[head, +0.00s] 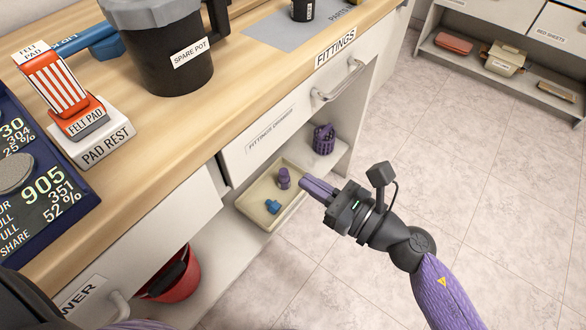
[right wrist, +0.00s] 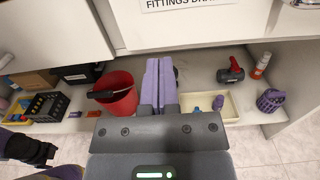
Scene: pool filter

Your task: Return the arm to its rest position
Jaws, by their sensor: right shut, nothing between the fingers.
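My right gripper (head: 318,190) is shut and empty, its purple fingers pressed together. In the head view it is in front of the open shelf below the fittings drawer, by the right edge of a cream tray (head: 246,208). In the right wrist view the shut fingers (right wrist: 158,85) point toward the cabinet front. A dark part of what looks like my left arm (right wrist: 28,149) shows at the lower left of that view; its fingers cannot be made out.
The tray holds a purple fitting (head: 283,177) and a blue one (head: 272,206). A purple basket (head: 324,139) stands behind it. A red bucket (head: 177,278) is at lower left. The counter (head: 235,82) with a spare pot (head: 165,45) is above. The floor (head: 420,165) at right is clear.

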